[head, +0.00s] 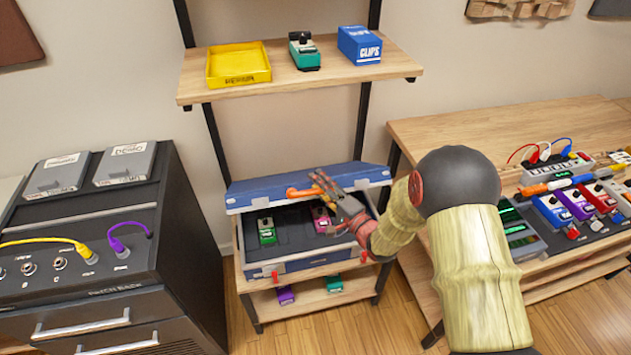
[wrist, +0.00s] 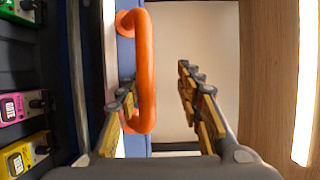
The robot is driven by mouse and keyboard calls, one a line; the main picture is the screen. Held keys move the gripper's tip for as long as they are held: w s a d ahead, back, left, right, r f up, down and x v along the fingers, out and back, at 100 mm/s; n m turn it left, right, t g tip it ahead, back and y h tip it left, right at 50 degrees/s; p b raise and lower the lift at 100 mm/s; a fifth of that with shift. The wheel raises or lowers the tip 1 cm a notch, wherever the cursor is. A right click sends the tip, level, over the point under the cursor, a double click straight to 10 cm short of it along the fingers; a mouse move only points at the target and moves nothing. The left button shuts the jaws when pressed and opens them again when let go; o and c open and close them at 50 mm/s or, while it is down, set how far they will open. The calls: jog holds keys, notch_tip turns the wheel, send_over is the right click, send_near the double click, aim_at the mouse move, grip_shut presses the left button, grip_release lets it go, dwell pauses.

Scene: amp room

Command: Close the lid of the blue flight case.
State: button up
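The blue flight case (head: 318,265) stands on the lower rack, its tray showing beneath the partly raised lid (head: 262,190). The lid's blue front edge, with pale metal corners, is above the tray's back part. An orange handle (head: 301,193) is on that edge. It also shows in the wrist view (wrist: 147,70), upright in the picture. My gripper (head: 322,182) is at the lid's edge beside the handle. In the wrist view, my gripper (wrist: 157,80) is open, with the handle between its fingers, nearer the left one. I cannot tell whether that finger touches it.
Green (head: 267,231) and pink (head: 321,218) pedals sit inside the case. Above are a yellow tray (head: 238,66), a green pedal (head: 304,51) and a blue box (head: 360,45). A black cabinet (head: 90,245) stands left, a wooden bench (head: 500,128) right.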

jog(key=shift+s+d+f+b, duration=0.3)
jog(key=shift+s+d+f, duration=0.5)
jog(key=shift+s, duration=0.2)
jog(key=shift+s+d+f+b, duration=0.3)
jog(key=shift+s+d+f, duration=0.5)
jog(key=shift+s, duration=0.15)
jog(key=shift+c, duration=0.6)
